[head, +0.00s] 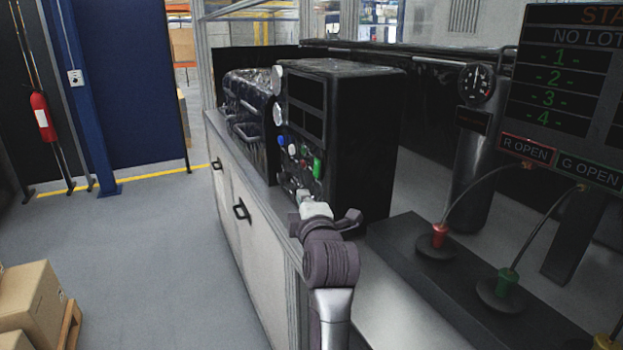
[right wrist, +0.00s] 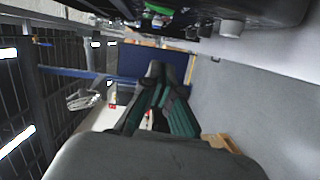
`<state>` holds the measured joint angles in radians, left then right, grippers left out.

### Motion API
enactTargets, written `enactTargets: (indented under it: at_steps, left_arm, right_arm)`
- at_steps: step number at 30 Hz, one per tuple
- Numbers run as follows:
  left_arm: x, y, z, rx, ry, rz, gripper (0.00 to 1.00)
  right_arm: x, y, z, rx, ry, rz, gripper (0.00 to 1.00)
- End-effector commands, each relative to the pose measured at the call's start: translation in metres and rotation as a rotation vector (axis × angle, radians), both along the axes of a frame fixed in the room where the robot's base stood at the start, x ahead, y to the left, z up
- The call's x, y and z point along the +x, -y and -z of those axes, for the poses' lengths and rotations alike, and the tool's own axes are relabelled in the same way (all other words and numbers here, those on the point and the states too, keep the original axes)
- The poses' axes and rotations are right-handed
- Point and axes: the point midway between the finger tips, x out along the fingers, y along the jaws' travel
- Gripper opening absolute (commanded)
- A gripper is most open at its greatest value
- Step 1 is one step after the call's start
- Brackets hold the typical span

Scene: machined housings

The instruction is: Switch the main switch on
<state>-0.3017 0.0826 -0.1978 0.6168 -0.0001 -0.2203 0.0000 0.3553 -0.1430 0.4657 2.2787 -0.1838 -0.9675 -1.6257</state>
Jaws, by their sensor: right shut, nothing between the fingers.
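A black control box (head: 345,140) stands on the bench, with gauges, a blue button (head: 281,141), a red button (head: 304,163) and a green part (head: 317,168) on its left-facing panel. I cannot tell which control is the main switch; the lower panel is partly hidden by my right arm. My left gripper is not in view.
A pale cabinet bench (head: 240,210) with black handles runs under the box. To the right are a dark plinth (head: 470,290) with red and green cable plugs and a display (head: 565,90). Cartons (head: 30,300) stand at lower left; the floor between is clear.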

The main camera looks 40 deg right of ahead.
Motion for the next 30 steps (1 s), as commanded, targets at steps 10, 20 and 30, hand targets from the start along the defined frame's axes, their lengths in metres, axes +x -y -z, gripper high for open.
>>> enactTargets:
  at_steps: [10, 20, 30]
  left_arm:
    - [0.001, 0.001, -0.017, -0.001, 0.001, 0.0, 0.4]
    - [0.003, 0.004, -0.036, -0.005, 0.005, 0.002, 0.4]
    - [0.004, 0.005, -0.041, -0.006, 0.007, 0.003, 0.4]
  right_arm:
    - [0.049, 0.029, -0.002, 0.004, 0.001, -0.001, 0.0]
    - [0.078, 0.072, 0.003, 0.001, -0.001, 0.003, 0.0]
    - [0.072, 0.089, 0.008, 0.001, 0.001, 0.0, 0.0]
